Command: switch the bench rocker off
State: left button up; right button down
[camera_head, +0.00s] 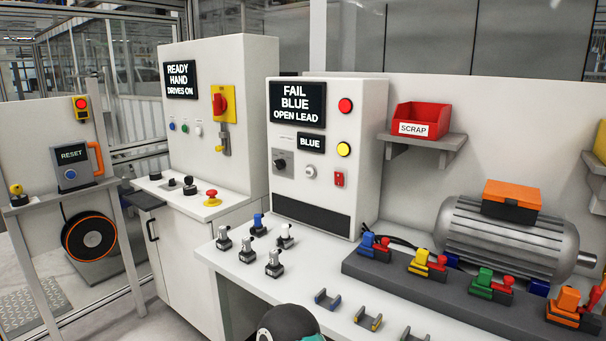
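A small red rocker switch (339,179) sits low on the right of the front panel of the white bench tester (368,130). It is too small to tell which way it is tipped. The tester's large screen (297,104) reads "FAIL BLUE OPEN LEAD", and a small display (311,143) below it reads "BLUE". A red lamp and a yellow lamp sit above the rocker. A dark rounded part, probably of my own arm, shows at the bottom edge. No gripper fingers are in view.
Several small terminals (274,264) stand on the bench in front of the tester. Coloured connectors (427,266) line a grey rail before the motor (505,240). A red scrap bin (420,121) sits on a shelf. A taller cabinet (220,70) stands left; the space directly before the rocker looks clear.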

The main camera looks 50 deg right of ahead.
aim_at(339, 179)
jog(key=u, duration=0.25)
jog(key=i, duration=0.65)
jog(key=z, duration=1.9)
jog(key=k, duration=0.9)
jog(key=z, duration=0.15)
jog(key=i, duration=0.9)
jog(key=u, duration=0.05)
